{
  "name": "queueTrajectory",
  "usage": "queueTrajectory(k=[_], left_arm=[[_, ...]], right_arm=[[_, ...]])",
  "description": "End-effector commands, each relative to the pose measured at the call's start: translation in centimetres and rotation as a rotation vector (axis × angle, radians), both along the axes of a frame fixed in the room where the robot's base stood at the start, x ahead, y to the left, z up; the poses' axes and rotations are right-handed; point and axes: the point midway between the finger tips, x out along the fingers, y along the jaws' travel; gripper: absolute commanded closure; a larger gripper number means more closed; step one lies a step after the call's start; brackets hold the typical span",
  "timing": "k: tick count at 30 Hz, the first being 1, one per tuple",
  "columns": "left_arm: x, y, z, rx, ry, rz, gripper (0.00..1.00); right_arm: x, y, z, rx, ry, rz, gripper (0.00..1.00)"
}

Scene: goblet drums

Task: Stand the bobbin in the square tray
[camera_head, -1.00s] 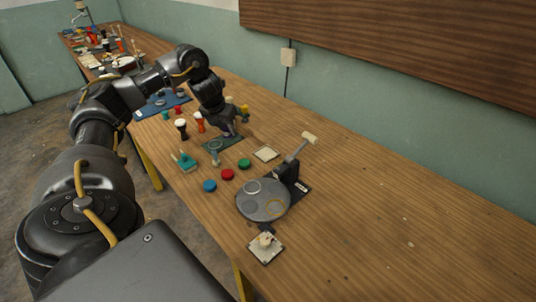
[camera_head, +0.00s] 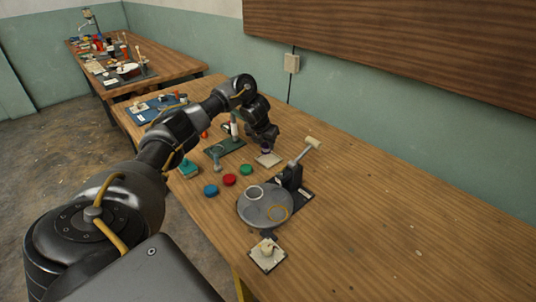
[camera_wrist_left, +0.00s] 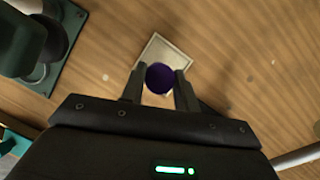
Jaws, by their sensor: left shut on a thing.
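The bobbin (camera_wrist_left: 159,78) shows its round purple end in the left wrist view. It also shows as a small dark purple shape (camera_head: 266,149) in the head view. My left gripper (camera_wrist_left: 158,88) is shut on it, one finger on each side. The square tray (camera_head: 268,161) is small and pale, flat on the table, directly below the gripper. In the left wrist view the tray (camera_wrist_left: 168,48) shows behind the bobbin, partly covered by it. The bobbin looks upright over the tray. I cannot tell whether its hidden lower end touches the tray.
A green stand (camera_head: 228,148) is left of the tray. A grey round plate with a lever (camera_head: 262,212) stands nearer. The table's right part (camera_head: 400,220) is clear.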

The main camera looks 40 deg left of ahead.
Motion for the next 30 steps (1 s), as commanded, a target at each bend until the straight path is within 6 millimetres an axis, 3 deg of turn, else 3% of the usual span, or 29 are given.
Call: queueTrajectory(k=[6, 15, 24, 25, 30], left_arm=[[0.4, -0.3, -0.5, -0.001, 0.000, -0.001, 0.94], [0.8, -0.5, -4.0, -0.001, 0.002, 0.000, 0.94], [0.8, -0.5, -4.2, 0.000, 0.000, -0.001, 0.94], [0.9, -0.5, -4.2, 0.000, 0.000, -0.001, 0.65], [0.8, -0.5, -4.2, 0.000, 0.000, -0.001, 0.48]], right_arm=[[0.1, 0.5, 0.1, 0.007, -0.002, -0.001, 0.64], [-0.7, 1.3, 0.6, 0.017, 0.012, -0.005, 0.64], [-1.0, 1.4, 0.5, 0.017, 0.016, -0.004, 0.64], [-0.9, 1.4, 0.5, 0.017, 0.016, -0.004, 0.64], [-0.7, 1.4, 0.6, 0.018, 0.011, -0.003, 0.64]])
